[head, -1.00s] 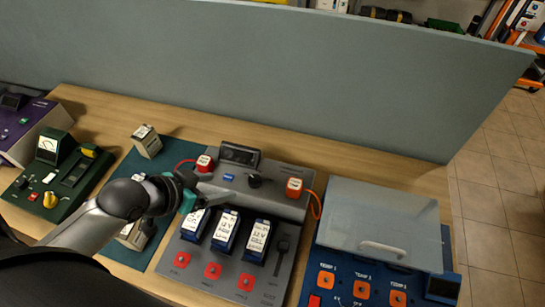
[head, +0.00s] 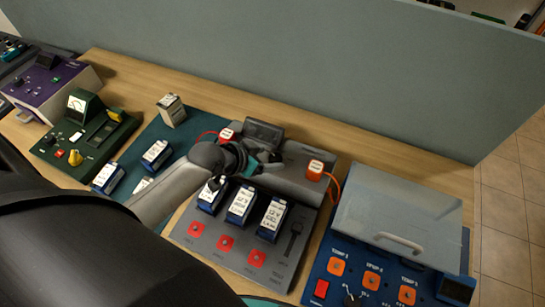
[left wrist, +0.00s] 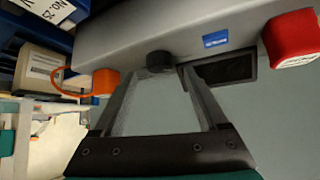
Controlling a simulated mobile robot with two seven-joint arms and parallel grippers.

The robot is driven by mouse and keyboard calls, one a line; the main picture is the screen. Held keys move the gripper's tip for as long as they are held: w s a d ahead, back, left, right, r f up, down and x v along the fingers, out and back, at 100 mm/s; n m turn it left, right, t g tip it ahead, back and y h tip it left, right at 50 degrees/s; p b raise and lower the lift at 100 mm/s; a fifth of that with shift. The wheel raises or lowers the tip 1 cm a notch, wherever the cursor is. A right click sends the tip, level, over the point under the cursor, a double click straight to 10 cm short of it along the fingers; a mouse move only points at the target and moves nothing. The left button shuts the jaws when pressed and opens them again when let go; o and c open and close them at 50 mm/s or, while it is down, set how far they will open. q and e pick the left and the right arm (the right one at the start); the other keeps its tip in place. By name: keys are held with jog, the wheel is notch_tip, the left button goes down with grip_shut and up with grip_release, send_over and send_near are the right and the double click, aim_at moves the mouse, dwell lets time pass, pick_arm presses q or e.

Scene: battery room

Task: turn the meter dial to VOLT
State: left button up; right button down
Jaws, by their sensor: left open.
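The meter is a grey unit with a dark display (head: 264,134) on the bench in the head view. Its dial is a round black knob (left wrist: 159,60), seen clearly in the left wrist view beside a blue label (left wrist: 216,40). My left gripper (head: 268,163) reaches over the unit and largely hides the dial in the head view. In the left wrist view my left gripper (left wrist: 162,72) is open, with the dial between its fingertips. Contact cannot be told. The dial's pointer and the VOLT mark cannot be read. My right gripper is not in view.
Red (head: 227,134) and orange-red (head: 316,170) terminal caps with cables flank the meter. Several blue batteries (head: 241,205) stand in front. A clear lid (head: 400,212) covers a blue panel at the right. A green tester (head: 86,134) is at the left; a grey partition (head: 300,70) stands behind.

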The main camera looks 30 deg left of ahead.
aim_at(275, 159)
pick_arm(q)
jog(key=shift+x, duration=1.5)
jog(key=shift+c, duration=0.2)
grip_shut()
